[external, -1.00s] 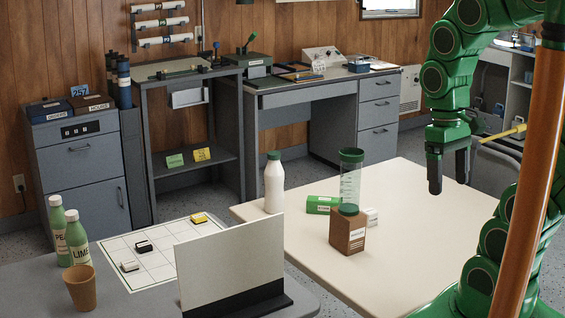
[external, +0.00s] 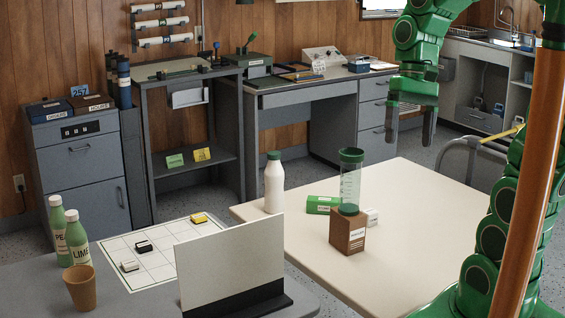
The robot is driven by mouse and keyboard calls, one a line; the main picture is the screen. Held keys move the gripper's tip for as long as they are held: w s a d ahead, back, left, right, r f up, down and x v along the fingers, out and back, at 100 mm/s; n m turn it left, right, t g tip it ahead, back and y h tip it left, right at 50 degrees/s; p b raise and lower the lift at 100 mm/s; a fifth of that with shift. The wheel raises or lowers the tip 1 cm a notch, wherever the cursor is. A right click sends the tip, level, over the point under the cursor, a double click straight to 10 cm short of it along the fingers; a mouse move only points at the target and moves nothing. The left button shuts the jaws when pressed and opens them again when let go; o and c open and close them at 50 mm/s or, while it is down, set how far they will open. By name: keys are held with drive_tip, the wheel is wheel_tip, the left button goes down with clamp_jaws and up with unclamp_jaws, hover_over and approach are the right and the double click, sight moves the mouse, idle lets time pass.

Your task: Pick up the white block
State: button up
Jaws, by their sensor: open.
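A small white block (external: 130,266) with a dark lower part lies on the white gridded sheet at the left. Another small white block-like thing (external: 371,217) lies on the cream table, partly hidden behind the brown box. I cannot tell from the picture which of the two the task names.
The cream table (external: 430,215) also holds a white bottle (external: 273,185), a green carton (external: 322,204), a brown box (external: 347,233) and a tall clear container (external: 350,178). An upright white panel (external: 230,262) stands before the gridded sheet (external: 165,262). An orange pole (external: 535,160) stands at right.

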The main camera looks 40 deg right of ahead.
drive_tip(key=w+d+r+m+y, duration=0.2)
drive_tip(key=w+m+y, duration=0.25)
drive_tip(key=w, duration=0.75)
drive_tip(key=m+t+y, duration=0.4)
drive_tip(key=m+t, duration=0.3)
drive_tip(key=m, duration=0.7)
hover_over(373, 210)
drive_tip(key=s+d, duration=0.3)
drive_tip(key=d, duration=0.2)
wheel_tip(373, 210, down, 4)
drive_tip(key=f, duration=0.1)
drive_tip(key=shift+m, duration=0.25)
wheel_tip(373, 210, down, 32)
drive_tip(key=shift+w+f, duration=0.1)
drive_tip(key=shift+x, duration=1.3)
drive_tip(key=shift+w+x, duration=0.2)
drive_tip(key=shift+x, duration=2.4)
drive_tip(key=shift+d+f, duration=0.1)
drive_tip(key=shift+d, duration=0.1)
drive_tip(key=c, duration=1.1)
